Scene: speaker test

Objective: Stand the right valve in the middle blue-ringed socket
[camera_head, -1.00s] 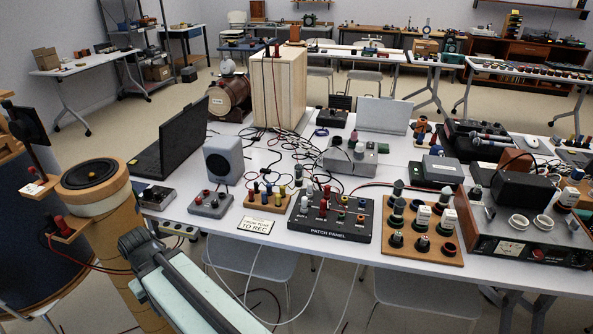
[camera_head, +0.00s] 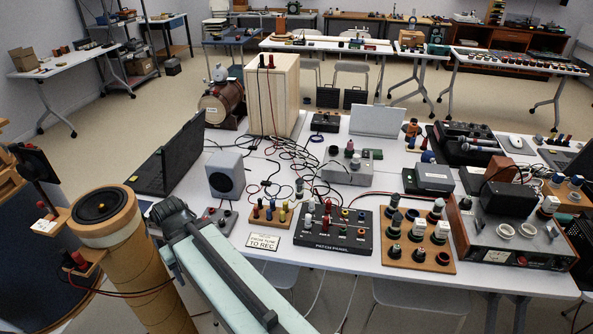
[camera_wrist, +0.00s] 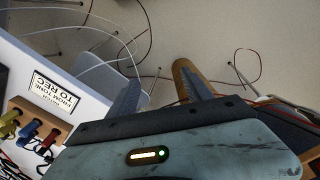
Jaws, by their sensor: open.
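A wooden valve board (camera_head: 445,267) stands near the front edge of the table, right of centre in the head view. Several dark and white-capped valves (camera_head: 440,231) stand on it in rows. Ring colours are too small to tell, so I cannot single out the right valve or the middle blue-ringed socket. My pale green arm reaches up from the bottom of the head view, well left of the board. My gripper (camera_wrist: 162,80) shows in the wrist view with its fingers apart and nothing between them, above the floor off the table's front edge. The board is not in the wrist view.
A black patch panel (camera_head: 325,243) stands left of the board, a large meter unit (camera_head: 480,238) right of it. A small wooden plug stand (camera_head: 268,217) and a sign card (camera_head: 263,242) are nearer my arm. A tan column (camera_head: 138,265) stands close on the left.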

